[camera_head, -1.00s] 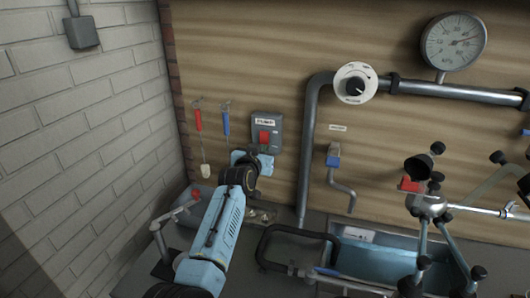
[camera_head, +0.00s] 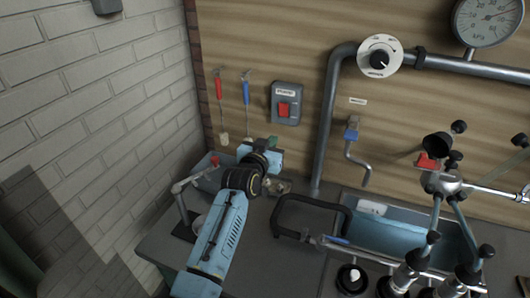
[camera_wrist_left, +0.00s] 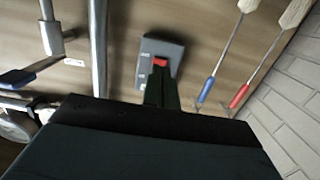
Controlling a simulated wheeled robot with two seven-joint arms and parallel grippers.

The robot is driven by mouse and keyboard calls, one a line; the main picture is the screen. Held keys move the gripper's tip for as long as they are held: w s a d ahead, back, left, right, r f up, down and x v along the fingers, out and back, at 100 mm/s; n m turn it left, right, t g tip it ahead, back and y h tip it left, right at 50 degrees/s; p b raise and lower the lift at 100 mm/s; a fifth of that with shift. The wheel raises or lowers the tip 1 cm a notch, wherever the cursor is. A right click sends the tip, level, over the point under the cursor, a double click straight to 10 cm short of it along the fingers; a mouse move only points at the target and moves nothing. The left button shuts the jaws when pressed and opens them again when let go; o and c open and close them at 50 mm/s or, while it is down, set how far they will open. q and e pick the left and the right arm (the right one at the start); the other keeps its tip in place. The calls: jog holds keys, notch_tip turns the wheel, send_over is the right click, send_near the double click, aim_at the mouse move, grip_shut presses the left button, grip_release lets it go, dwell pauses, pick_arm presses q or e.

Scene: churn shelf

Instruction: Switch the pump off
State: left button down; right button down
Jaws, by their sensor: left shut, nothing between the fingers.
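The pump switch is a grey box (camera_head: 287,92) with a label at its top and a red rocker (camera_head: 284,109) in its lower half, fixed to the wooden wall. I cannot tell which way the rocker is tilted. My left gripper (camera_head: 273,144) is shut and empty, below the box and apart from it in the head view. In the left wrist view the shut fingers (camera_wrist_left: 160,84) point at the grey box (camera_wrist_left: 172,51) and overlap its lower part, with the red rocker (camera_wrist_left: 160,62) showing just beyond their tips. My right gripper is not in view.
Red (camera_head: 219,88) and blue (camera_head: 246,92) handled brushes hang left of the switch. A grey pipe (camera_head: 329,125) with a dial (camera_head: 379,58) runs to its right. A blue-handled tap (camera_head: 351,133) and a blue basin (camera_head: 400,237) are further right. A brick wall is at left.

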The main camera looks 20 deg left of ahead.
pick_arm(q)
jog(key=shift+s+f, duration=0.15)
jog(key=shift+s, duration=1)
jog(key=shift+s+f, duration=0.15)
jog(key=shift+s, duration=0.95)
jog(key=shift+s, duration=0.1)
